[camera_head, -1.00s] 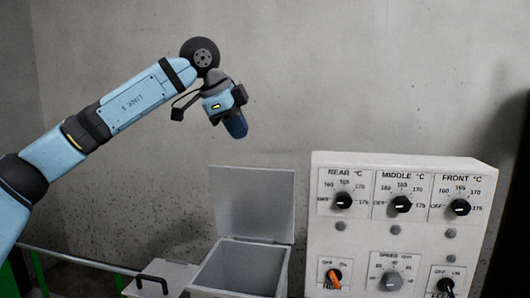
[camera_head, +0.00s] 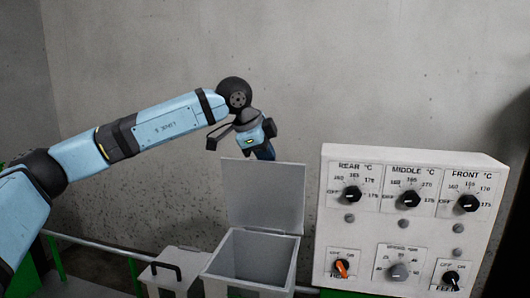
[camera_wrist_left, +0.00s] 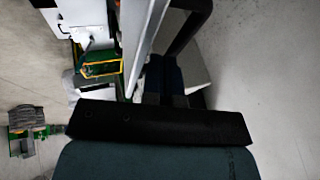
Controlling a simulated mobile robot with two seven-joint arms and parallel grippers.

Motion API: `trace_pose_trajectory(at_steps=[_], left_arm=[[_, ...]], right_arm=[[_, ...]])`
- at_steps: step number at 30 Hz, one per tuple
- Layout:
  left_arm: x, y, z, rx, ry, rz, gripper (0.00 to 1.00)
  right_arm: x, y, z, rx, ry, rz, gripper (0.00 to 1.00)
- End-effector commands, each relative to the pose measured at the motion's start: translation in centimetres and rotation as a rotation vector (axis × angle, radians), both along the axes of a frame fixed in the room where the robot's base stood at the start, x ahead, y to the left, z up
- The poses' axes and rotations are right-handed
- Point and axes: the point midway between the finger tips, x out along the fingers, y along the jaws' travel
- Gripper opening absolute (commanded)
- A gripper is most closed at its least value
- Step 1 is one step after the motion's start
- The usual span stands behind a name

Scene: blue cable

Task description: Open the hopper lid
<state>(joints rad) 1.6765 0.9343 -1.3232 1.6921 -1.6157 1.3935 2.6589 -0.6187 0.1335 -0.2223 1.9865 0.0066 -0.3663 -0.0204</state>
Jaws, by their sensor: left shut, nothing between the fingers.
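The hopper (camera_head: 213,271) is a grey square bin, open at the top, in the lower middle of the head view. Its flat grey lid (camera_head: 264,194) stands upright at the bin's back edge, so the bin's mouth is uncovered. My left gripper (camera_head: 265,153) is shut and empty, pointing down by the lid's top edge. Its lower tip is at or just behind that edge; I cannot tell whether it touches the lid. The gripper's dark blue fingers (camera_wrist_left: 165,78) also show in the left wrist view, beside a pale upright plate edge. My right gripper is out of view.
A white control panel (camera_head: 410,228) with several knobs stands right of the hopper. A pale box (camera_head: 168,272) with a black handle (camera_head: 166,267) is at its left. The wall behind is bare.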

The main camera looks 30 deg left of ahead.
Motion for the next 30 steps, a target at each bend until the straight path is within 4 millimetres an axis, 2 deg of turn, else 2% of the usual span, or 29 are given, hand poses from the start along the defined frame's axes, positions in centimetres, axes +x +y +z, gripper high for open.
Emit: trace_pose_trajectory(at_steps=[4, 9, 15, 30], left_arm=[[0.6, 0.1, -0.3, -0.001, 0.0, 0.002, 0.0], [3.4, 0.7, -0.6, -0.004, 0.002, 0.001, 0.0], [5.6, 1.4, -0.6, -0.001, 0.001, 0.001, 0.0], [5.7, 1.9, 0.2, 0.0, 0.0, 0.0, 0.0]], right_arm=[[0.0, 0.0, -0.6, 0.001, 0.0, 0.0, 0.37], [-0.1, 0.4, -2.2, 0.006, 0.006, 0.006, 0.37], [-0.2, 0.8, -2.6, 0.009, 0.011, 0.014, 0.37], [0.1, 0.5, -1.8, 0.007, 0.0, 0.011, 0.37]])
